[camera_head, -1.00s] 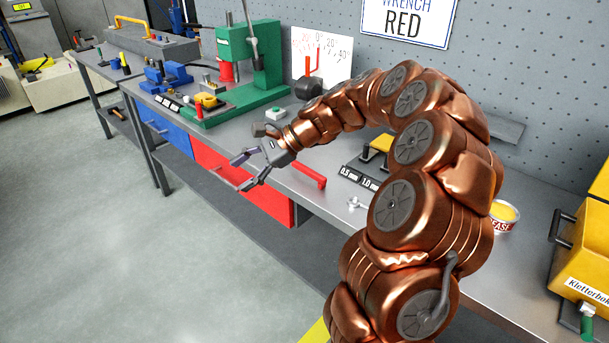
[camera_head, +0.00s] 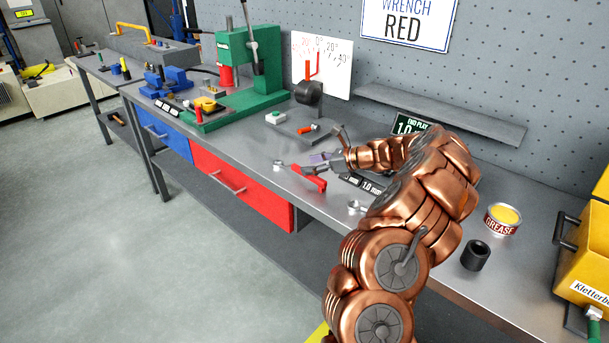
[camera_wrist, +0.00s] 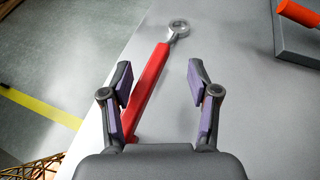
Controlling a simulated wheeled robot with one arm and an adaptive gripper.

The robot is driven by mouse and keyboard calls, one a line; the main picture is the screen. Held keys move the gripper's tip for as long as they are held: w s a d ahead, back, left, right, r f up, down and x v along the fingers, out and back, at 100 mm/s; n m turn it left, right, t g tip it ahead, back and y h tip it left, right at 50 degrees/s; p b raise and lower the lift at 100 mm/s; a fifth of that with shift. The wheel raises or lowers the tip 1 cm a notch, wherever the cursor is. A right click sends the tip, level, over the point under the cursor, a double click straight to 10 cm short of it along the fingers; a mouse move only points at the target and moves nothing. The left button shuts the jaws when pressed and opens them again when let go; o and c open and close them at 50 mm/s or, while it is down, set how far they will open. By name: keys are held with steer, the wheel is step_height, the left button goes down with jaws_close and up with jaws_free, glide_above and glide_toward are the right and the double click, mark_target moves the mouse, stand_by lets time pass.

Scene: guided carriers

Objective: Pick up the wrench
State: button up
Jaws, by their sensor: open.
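The wrench has a red handle and a grey ring end. In the head view the wrench (camera_head: 312,179) lies on the grey bench top near its front edge, partly hidden by my gripper. In the wrist view the wrench (camera_wrist: 150,88) lies slanted, its ring end pointing away and its near end hidden behind the left finger. My gripper (camera_wrist: 158,82) is open and empty, its purple-padded fingers to either side of the handle, closer to it on the left. In the head view my gripper (camera_head: 315,163) is just over the wrench. I cannot tell its exact height.
A stand with a red-handled part (camera_head: 308,128) is behind the wrench. A small metal part (camera_head: 356,206) and black gauge blocks (camera_head: 363,184) lie to the right. A grease tin (camera_head: 502,218) and black cylinder (camera_head: 475,255) stand further right. A green press (camera_head: 250,70) stands back left.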

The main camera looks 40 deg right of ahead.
mark_target(298, 166)
steer(key=shift+p+x, duration=0.55)
steer(key=shift+x, duration=2.05)
steer(key=shift+a, duration=0.1)
jaws_close()
